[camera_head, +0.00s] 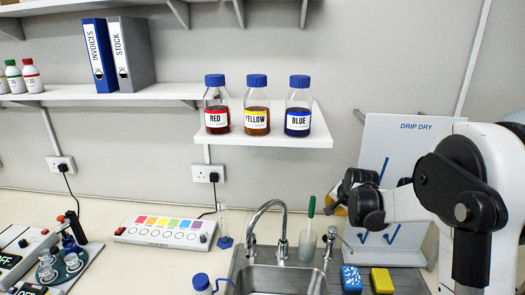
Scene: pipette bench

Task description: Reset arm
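My arm (462,190) shows at the right of the head view, white with black joints, bent in front of the drip-dry board. My gripper (338,198) is at the arm's left end, above and to the right of the sink. It is small and partly hidden by the wrist, so I cannot tell whether its fingers are open or shut. A small yellowish-brown patch shows at its tip. I cannot tell what that is.
A sink (270,281) with a tap (281,225) is at the front centre. A beaker with a green-handled brush (308,240), a blue sponge (351,279) and a yellow sponge (382,280) are nearby. Red, yellow and blue bottles stand on the shelf (290,140). A colour-strip device (165,231) sits left.

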